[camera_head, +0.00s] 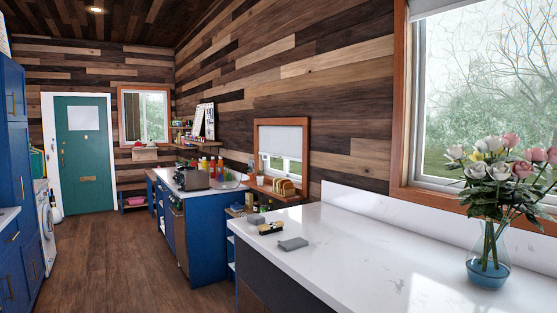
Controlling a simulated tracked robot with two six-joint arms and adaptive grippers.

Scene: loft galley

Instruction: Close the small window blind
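The small window (281,151) is set in the wood-plank wall, right of the picture's centre, in an orange-brown frame. Its pale blind (280,139) is partly lowered and covers about the upper half or more of the opening. Glass and greenery (283,167) show below the blind's lower edge. No cord or handle can be made out at this size. Neither of my grippers is in view.
A white counter (350,250) fills the right foreground, with a grey cloth-like item (293,244) and a vase of flowers (489,240). Bread (284,187) stands below the small window. A blue cabinet (205,235) stands beyond. The wooden floor (125,260) is clear.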

